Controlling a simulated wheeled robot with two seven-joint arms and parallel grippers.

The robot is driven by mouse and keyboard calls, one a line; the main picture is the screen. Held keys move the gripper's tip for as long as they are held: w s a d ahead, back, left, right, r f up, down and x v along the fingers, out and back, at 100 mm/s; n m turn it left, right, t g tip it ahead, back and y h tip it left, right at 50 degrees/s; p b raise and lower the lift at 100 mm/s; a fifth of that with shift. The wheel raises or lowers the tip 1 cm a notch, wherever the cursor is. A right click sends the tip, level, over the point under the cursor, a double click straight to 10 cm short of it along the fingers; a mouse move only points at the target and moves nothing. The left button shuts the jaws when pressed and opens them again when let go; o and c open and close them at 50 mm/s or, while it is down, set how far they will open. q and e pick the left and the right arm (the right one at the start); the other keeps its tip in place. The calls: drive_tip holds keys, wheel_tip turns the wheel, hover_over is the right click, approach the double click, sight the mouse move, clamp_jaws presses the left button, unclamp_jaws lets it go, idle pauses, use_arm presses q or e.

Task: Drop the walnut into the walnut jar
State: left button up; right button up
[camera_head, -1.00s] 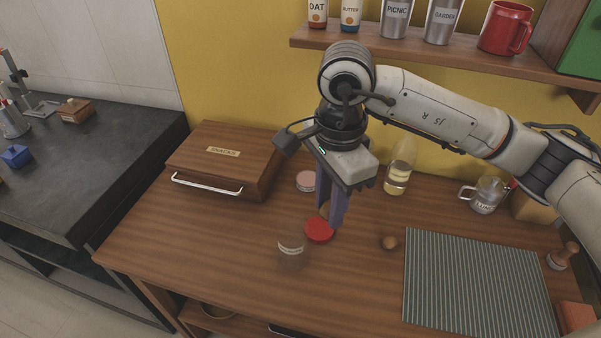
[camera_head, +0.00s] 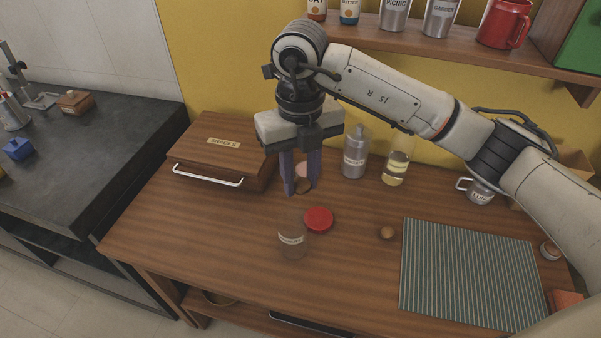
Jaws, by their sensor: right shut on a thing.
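My right gripper (camera_head: 302,190) points down with purple fingers, shut on a small brown round thing that looks like a walnut (camera_head: 303,186), partly hidden by the fingers. It is held in the air just beyond and above a clear glass jar (camera_head: 292,240) with a pale label too small to read; the jar stands open on the table. A red round lid (camera_head: 319,218) lies beside the jar on its right. Another brown nut-like ball (camera_head: 387,233) lies on the table farther right. My left gripper is not in view.
A wooden SNACKS box (camera_head: 218,158) stands at the back left. A steel canister (camera_head: 355,158), a bottle of yellow contents (camera_head: 396,170) and a metal mug (camera_head: 480,191) stand at the back. A striped mat (camera_head: 470,275) lies at right. The table's front left is clear.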

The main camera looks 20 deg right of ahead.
sight(300, 194)
wheel_tip(300, 194, down, 5)
drive_tip(key=shift+r+b, duration=0.1)
drive_tip(key=shift+b, duration=1.15)
drive_tip(key=o, duration=1.1)
drive_tip(key=shift+c, duration=0.2)
drive_tip(key=shift+r, duration=0.15)
wheel_tip(300, 194, up, 10)
drive_tip(key=shift+s, duration=0.1)
